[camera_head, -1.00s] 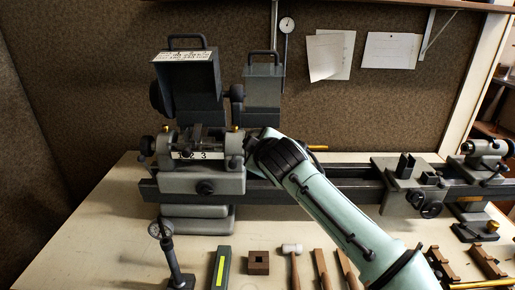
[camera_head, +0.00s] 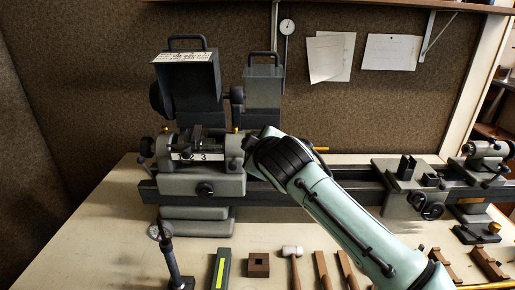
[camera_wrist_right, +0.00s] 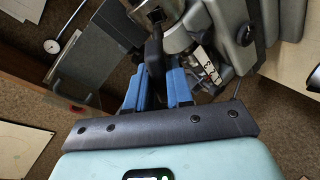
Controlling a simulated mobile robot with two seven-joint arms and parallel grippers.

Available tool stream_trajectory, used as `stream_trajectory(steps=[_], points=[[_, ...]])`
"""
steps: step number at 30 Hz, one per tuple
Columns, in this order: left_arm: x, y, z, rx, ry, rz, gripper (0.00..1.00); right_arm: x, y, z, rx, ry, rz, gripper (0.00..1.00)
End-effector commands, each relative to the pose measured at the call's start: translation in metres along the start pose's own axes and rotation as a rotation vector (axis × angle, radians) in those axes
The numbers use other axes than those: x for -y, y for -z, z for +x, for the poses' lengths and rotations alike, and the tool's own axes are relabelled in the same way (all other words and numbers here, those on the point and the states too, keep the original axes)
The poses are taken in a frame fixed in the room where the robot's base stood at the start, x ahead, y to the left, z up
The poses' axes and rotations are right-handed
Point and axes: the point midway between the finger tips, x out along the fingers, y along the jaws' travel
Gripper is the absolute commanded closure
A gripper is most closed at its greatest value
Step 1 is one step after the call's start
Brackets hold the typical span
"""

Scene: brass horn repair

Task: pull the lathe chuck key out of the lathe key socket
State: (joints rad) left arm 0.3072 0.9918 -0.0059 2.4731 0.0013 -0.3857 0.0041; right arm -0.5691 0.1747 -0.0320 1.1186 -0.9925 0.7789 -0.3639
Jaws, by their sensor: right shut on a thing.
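My right gripper (camera_wrist_right: 155,92) has blue fingers shut on the dark lathe chuck key (camera_wrist_right: 154,55) in the right wrist view. The key extends up from between the fingers beside the silver chuck (camera_wrist_right: 177,38). A dark square end (camera_wrist_right: 157,15) shows above it; I cannot tell whether it is the key's tip or the socket. In the head view my right forearm comes in from the lower right to the lathe headstock (camera_head: 202,183) and hides the key and socket. My left gripper is not in view.
The lathe bed (camera_head: 345,180) runs right to the tailstock (camera_head: 483,155). A dial gauge stand (camera_head: 172,262), a green block (camera_head: 220,268), a brown block (camera_head: 258,265) and a mallet (camera_head: 292,252) are at the bench front. Guard housings (camera_head: 187,80) rise behind the headstock.

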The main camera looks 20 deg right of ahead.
Motion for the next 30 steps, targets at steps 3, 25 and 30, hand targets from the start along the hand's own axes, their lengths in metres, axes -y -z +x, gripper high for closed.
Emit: stream_trajectory(steps=[3,25,30], points=[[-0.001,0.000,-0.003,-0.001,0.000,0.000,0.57,-0.004,0.005,-0.010,-0.003,-0.002,0.000,1.00],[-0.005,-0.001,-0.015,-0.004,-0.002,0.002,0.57,-0.016,0.024,-0.059,-0.003,-0.002,0.000,1.00],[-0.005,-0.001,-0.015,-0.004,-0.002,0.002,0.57,-0.016,0.024,-0.059,-0.001,-0.001,0.000,1.00]])
